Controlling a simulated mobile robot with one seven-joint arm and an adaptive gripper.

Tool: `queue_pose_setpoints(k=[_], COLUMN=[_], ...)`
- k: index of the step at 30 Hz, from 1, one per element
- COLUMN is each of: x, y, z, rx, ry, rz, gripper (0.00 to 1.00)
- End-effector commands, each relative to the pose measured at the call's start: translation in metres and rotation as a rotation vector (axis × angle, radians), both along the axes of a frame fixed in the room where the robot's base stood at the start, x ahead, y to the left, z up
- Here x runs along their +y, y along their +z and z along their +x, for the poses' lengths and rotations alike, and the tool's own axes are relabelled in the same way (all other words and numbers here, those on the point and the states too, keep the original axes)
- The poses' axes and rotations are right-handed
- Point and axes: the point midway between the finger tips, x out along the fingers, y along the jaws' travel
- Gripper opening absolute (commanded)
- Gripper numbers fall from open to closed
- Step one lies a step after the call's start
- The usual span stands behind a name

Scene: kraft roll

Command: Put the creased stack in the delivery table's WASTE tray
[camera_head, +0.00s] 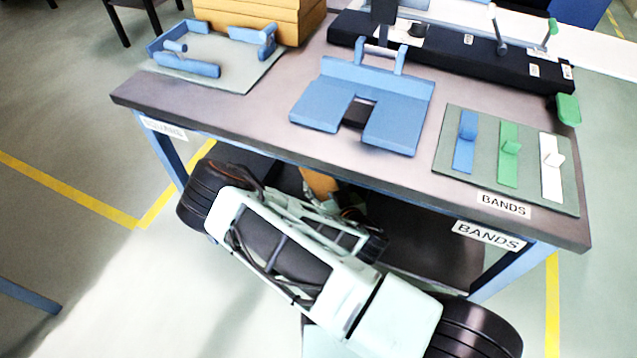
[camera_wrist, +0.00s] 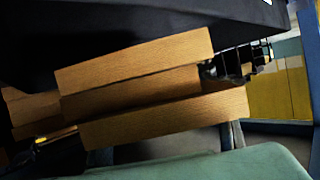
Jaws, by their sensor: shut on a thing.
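A brown kraft stack (camera_wrist: 140,65) fills the middle of the wrist view as thick layers, some offset from one another. My gripper (camera_wrist: 145,100) is shut on it, with dark finger parts showing at its right and lower left. I cannot make out a crease. In the head view, a small orange-brown patch, probably the stack (camera_head: 318,183), shows beyond my arm, below the tabletop's front edge. My gripper there is mostly hidden by my arm. No tray marked WASTE is readable in either view.
The grey-topped table (camera_head: 270,120) stands above and beyond my arm. It carries a blue fixture (camera_head: 375,90), a board with blue corner stops (camera_head: 210,65), a bands board (camera_head: 510,160), tan stacked sheets (camera_head: 265,12) and a long black unit (camera_head: 460,55).

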Motion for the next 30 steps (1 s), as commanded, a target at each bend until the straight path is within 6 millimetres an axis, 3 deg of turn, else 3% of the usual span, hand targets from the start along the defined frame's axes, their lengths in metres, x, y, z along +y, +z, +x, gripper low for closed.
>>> queue_pose_setpoints(k=[13,14,18,30], x=[-0.0009,-0.0009,-0.0007,-0.0003], y=[-0.0039,-0.0047,-0.004,-0.0057], z=[-0.0002,-0.0006,-0.0006,-0.0009], rx=[-0.001,-0.001,0.0,0.0], ry=[0.0,0.0,0.0,0.001], rz=[0.002,0.001,0.0,0.0], gripper=[0.16,0.54,0.7,0.71])
